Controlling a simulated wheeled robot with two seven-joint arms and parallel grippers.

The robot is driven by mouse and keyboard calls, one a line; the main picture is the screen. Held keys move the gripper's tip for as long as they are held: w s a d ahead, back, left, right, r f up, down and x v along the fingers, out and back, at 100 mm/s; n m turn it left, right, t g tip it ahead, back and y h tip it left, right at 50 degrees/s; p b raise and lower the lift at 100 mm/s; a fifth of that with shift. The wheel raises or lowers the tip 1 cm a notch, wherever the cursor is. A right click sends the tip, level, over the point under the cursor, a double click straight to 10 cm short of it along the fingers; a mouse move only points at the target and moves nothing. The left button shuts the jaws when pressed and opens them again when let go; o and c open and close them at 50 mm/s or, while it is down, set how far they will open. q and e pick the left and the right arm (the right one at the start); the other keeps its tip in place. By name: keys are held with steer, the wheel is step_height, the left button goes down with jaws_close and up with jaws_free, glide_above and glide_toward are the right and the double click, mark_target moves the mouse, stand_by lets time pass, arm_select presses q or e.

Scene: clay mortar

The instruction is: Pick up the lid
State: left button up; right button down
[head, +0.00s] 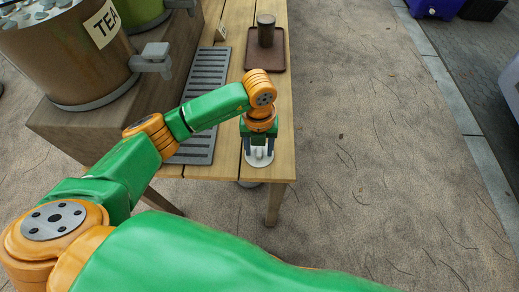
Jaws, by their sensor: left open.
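A small white round lid (262,162) lies flat near the front edge of the wooden table. Its middle stands up as a pale knob. My left gripper (259,147) points down right over the lid. Its two dark fingers are spread apart on either side of the lid's middle, and nothing is clearly clamped between them. I cannot tell whether the fingers touch the lid. The far part of the lid is hidden by the gripper. My right gripper is out of view.
A brown tray (278,64) with a dark cup (265,30) stands farther back on the table (231,50). A grey slotted drip grate (205,78) lies left of it. A large brown tea urn (68,58) with a grey tap (153,60) stands at the left. Open ground lies right.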

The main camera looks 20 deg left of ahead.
mark_target(259, 151)
arm_select(q)
steer(key=shift+s, duration=0.1)
jaws_close()
steer(key=shift+r, duration=0.1)
steer(key=shift+r, duration=0.25)
step_height(259, 151, up, 3)
steer(key=p, duration=0.3)
steer(key=w+d+r+p, duration=0.1)
steer(key=w+d+r, duration=0.5)
steer(key=d+r, duration=0.3)
steer(key=d, duration=0.3)
steer(key=shift+d+r, duration=0.3)
steer(key=shift+d, duration=0.05)
